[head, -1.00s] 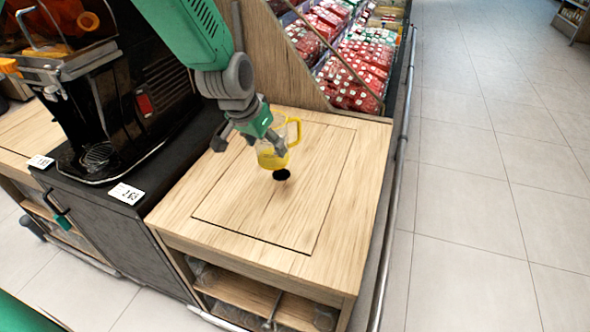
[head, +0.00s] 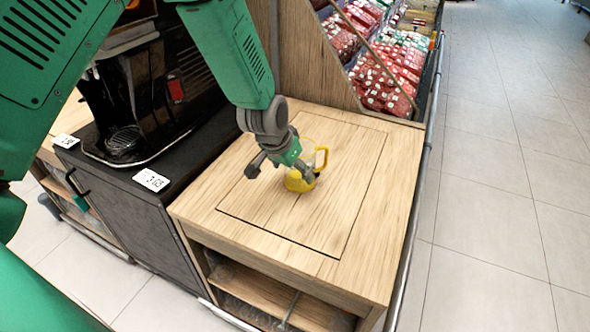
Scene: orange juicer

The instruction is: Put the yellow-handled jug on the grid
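The clear jug with a yellow base and yellow handle (head: 322,157) is upright at the inset panel on the wooden counter (head: 265,215). My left gripper (head: 281,172) is over the jug's left side. Its dark fingers are spread apart. One finger crosses the front of the jug and seems to touch it; the other is left of the jug, clear of it. Part of the jug is hidden behind the gripper. The round grid (head: 124,138) is at the base of the black juicer (head: 135,85), to the left. My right gripper is not in view.
A wooden divider (head: 312,60) and red packages (head: 385,75) stand behind the counter. The counter's front and right parts are clear. A metal rail (head: 420,190) runs along its right edge.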

